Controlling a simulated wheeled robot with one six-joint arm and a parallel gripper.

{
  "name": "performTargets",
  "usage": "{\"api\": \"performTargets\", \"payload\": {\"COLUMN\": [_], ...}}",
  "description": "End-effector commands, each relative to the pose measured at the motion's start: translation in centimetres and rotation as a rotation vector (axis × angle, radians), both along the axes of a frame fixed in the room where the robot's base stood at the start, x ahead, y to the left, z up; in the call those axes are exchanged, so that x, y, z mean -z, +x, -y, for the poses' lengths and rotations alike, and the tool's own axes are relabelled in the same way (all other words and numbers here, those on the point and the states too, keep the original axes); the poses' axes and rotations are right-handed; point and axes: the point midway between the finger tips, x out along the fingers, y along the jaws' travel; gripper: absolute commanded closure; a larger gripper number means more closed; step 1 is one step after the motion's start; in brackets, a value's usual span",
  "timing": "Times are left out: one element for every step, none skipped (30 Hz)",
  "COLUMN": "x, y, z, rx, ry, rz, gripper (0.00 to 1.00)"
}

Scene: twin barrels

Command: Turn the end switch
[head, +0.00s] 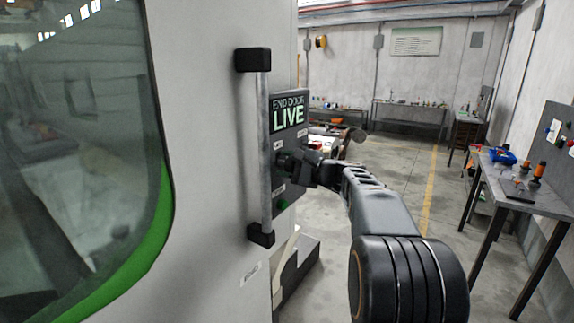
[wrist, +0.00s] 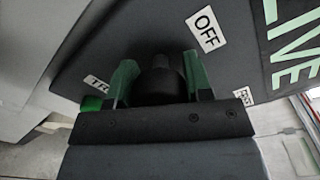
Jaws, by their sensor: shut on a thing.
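The end switch is a dark round knob (wrist: 163,75) on the grey control panel (wrist: 150,35). In the wrist view my gripper (wrist: 160,80) has its green-lined fingers on either side of the knob, shut on it. The knob's pointer, if any, is hidden, so its setting cannot be read. In the head view my gripper (head: 290,163) is at the panel, below the display (head: 288,113) reading "END DOOR LIVE".
A vertical grey bar handle (head: 264,150) with black ends stands just left of the panel on the white machine door (head: 205,130). A green button (head: 283,204) is below the switch. A workbench (head: 500,180) stands at right; the floor between is open.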

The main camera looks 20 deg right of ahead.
Motion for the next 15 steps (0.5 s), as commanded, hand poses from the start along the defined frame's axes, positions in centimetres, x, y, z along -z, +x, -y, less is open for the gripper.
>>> {"api": "performTargets", "payload": {"x": [0.08, 0.08, 0.08, 0.08, 0.08, 0.08, 0.08, 0.07, 0.07, 0.06, 0.06, 0.05, 0.04, 0.04, 0.04], "y": [0.01, 0.01, 0.01, 0.01, 0.01, 0.01, 0.01, 0.01, 0.01, 0.01, 0.01, 0.01, 0.01, 0.01, 0.01], "z": [0.0, 0.0, 0.0, 0.0, 0.0, 0.0, 0.0, 0.0, -0.01, 0.0, 0.0, 0.0, -0.01, 0.0, 0.0], "rx": [0.0, 0.0, 0.0, 0.0, 0.0, 0.0, 0.0, 0.0, 0.0, 0.0, 0.0, 0.0, 0.0, 0.0, 0.0], "ry": [0.002, 0.002, 0.002, 0.002, 0.002, 0.001, 0.001, 0.001, 0.001, 0.0, 0.0, 0.0, 0.0, 0.0, 0.0], "rz": [-0.002, -0.002, -0.002, -0.002, -0.002, -0.002, -0.002, -0.002, -0.002, -0.001, -0.001, -0.001, -0.001, -0.001, -0.001], "gripper": [0.78, 0.78, 0.78, 0.53, 0.5, 0.46, 0.43, 0.41, 0.37, 0.34, 0.31, 0.28, 0.28, 0.28, 0.28]}}
